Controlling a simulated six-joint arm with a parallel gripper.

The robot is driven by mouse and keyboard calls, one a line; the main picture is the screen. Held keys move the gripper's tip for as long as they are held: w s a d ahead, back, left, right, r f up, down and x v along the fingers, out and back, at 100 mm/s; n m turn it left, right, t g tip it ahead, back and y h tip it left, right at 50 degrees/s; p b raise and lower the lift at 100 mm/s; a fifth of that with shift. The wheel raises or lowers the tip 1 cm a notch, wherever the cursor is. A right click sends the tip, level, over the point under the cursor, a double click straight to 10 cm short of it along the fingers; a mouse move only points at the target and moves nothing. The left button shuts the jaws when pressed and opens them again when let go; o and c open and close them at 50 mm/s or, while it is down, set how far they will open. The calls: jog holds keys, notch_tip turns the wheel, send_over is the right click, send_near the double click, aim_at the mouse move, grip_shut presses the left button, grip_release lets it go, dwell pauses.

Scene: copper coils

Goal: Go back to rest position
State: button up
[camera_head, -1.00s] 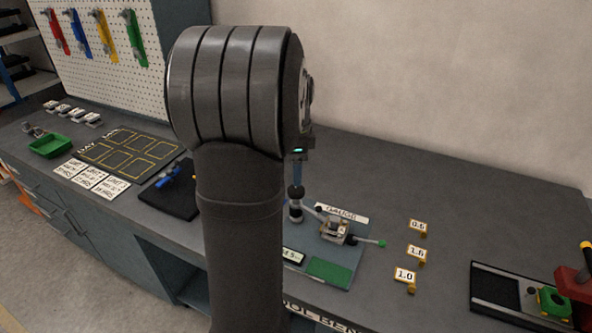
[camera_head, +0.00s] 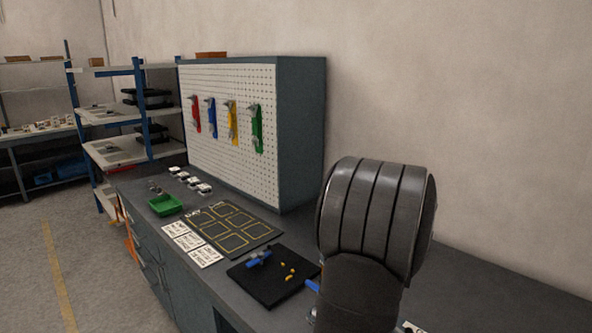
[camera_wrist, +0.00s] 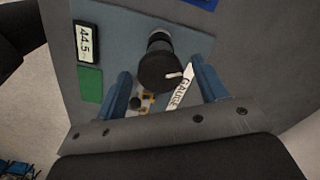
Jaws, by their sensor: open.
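My gripper (camera_wrist: 163,84) shows in the wrist view with its two blue fingers apart and nothing held between them. It points down over a grey-blue gauge board. A dark round post (camera_wrist: 160,66) stands beyond and between the fingers, with a "GAUGE" label (camera_wrist: 183,88) beside it. A small brass-and-metal part (camera_wrist: 148,101) shows low between the fingers, partly hidden. In the head view my dark arm link stands at the right and covers most of the gauge area, so the gripper cannot be made out there.
The board carries a "44.5" display (camera_wrist: 86,44) and a green pad (camera_wrist: 90,84). In the head view, a black tray (camera_head: 268,290), white cards (camera_head: 196,244), a yellow-outlined mat (camera_head: 262,233) and a green bin (camera_head: 165,205) lie left of my arm. A pegboard (camera_head: 228,152) rises behind.

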dwell(0.3)
jog(key=shift+r, duration=0.25)
notch_tip(320, 180, up, 6)
notch_tip(320, 180, down, 7)
jog(key=shift+r, duration=0.1)
jog(key=shift+r+n, duration=0.15)
jog(key=shift+n, duration=0.55)
jog(key=n, duration=0.4)
jog(key=shift+n, duration=0.4)
jog(key=n, duration=1.9)
jog(key=shift+n, duration=0.3)
